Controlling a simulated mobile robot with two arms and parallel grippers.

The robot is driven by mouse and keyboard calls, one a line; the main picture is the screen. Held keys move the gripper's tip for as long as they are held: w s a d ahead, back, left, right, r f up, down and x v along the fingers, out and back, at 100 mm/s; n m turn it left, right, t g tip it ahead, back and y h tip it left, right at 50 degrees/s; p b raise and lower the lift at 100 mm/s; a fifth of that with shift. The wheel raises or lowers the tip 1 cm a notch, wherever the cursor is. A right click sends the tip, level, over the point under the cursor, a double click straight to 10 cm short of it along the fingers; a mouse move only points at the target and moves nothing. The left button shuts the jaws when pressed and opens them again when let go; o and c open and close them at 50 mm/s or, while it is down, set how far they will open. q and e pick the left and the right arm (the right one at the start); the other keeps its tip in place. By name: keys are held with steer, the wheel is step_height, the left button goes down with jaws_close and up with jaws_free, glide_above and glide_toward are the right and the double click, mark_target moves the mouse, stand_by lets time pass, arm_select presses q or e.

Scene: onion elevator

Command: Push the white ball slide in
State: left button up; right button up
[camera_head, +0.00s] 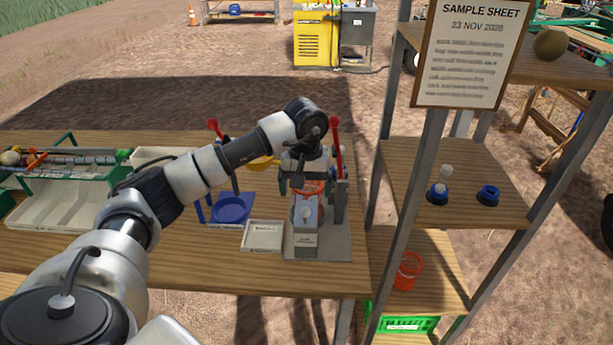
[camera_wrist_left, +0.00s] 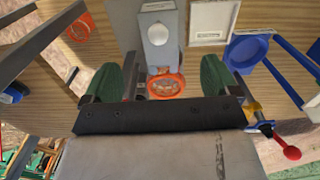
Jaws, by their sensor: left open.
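The white ball slide (camera_head: 306,213) shows as a small white knob on the front of a grey device on the wooden table. It also shows in the left wrist view (camera_wrist_left: 157,34), on a grey block above the fingers. An orange ring-like cup (camera_wrist_left: 166,84) sits on the device just behind the knob, between my fingers in that view. My left gripper (camera_head: 303,182) is open, pointing down over the device, behind the white ball. Its two green-padded fingers also show in the left wrist view (camera_wrist_left: 170,75), apart, with the knob beyond their tips. My right gripper is not visible.
A red-handled lever (camera_head: 336,150) stands right of my gripper. A white tray (camera_head: 264,248) and a blue dish stand (camera_head: 232,207) lie to the left. A metal shelf with wooden boards (camera_head: 455,180) stands close on the right, holding blue rings and an orange basket (camera_head: 408,270).

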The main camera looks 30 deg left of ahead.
mark_target(307, 203)
arm_select(q)
step_height(307, 203, down, 8)
steer(key=shift+f+p, duration=0.1)
steer(key=shift+p, duration=0.75)
steer(key=c, duration=1)
steer(key=shift+w+a+b, duration=0.35)
steer(key=shift+w+b, duration=0.35)
steer(key=shift+b, duration=0.1)
steer(key=shift+w+a+b, duration=0.5)
steer(key=shift+w+b, duration=0.2)
steer(key=shift+w, duration=0.05)
steer(key=shift+w+a+b, duration=0.45)
steer(key=shift+w+b, duration=0.25)
steer(key=shift+w, duration=0.05)
